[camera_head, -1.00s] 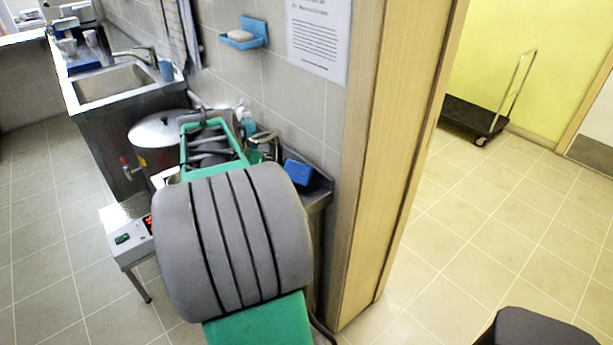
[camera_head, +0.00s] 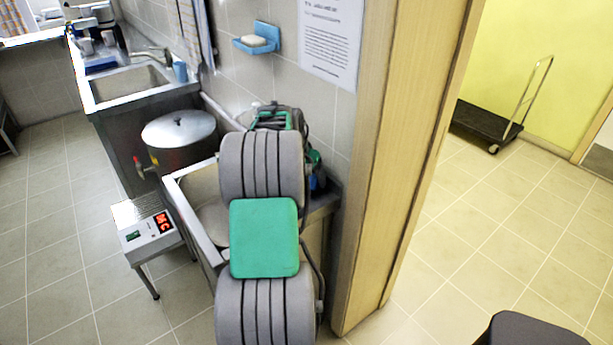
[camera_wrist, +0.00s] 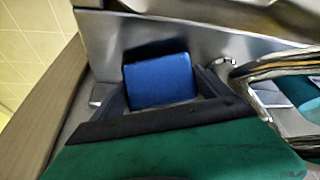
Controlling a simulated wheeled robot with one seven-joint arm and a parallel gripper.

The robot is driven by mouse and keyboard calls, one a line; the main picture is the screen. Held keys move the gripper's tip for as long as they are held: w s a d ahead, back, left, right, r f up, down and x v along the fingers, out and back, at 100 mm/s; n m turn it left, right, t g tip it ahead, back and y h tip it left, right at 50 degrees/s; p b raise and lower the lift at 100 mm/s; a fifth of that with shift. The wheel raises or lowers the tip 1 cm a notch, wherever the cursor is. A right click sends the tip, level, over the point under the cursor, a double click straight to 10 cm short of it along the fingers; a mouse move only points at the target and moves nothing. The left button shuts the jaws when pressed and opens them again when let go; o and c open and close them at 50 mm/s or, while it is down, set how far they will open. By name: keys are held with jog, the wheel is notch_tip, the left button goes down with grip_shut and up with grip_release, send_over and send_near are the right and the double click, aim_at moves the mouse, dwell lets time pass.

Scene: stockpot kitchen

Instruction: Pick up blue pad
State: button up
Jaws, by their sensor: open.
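The blue pad (camera_wrist: 158,80) lies on the metal counter against its raised back edge in the wrist view. My gripper (camera_wrist: 162,88) is open, with one dark finger to the left of the pad and the other to its right. The near end of the pad reaches into the space between the fingers. Whether the fingers touch it I cannot tell. In the head view my arm covers the gripper and most or all of the pad.
A metal faucet (camera_wrist: 275,68) stands close right of my gripper, with a teal object (camera_wrist: 306,92) beside it. In the head view, a lidded stockpot (camera_head: 180,130) stands left of my arm, near a small table-like unit with a red display (camera_head: 150,232). A wooden door frame (camera_head: 400,150) rises on the right.

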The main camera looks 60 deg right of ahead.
jog(key=shift+d+f, duration=0.1)
jog(key=shift+f, duration=0.05)
jog(key=shift+c, duration=0.2)
jog(key=c, duration=1.1)
jog(key=shift+r, duration=0.2)
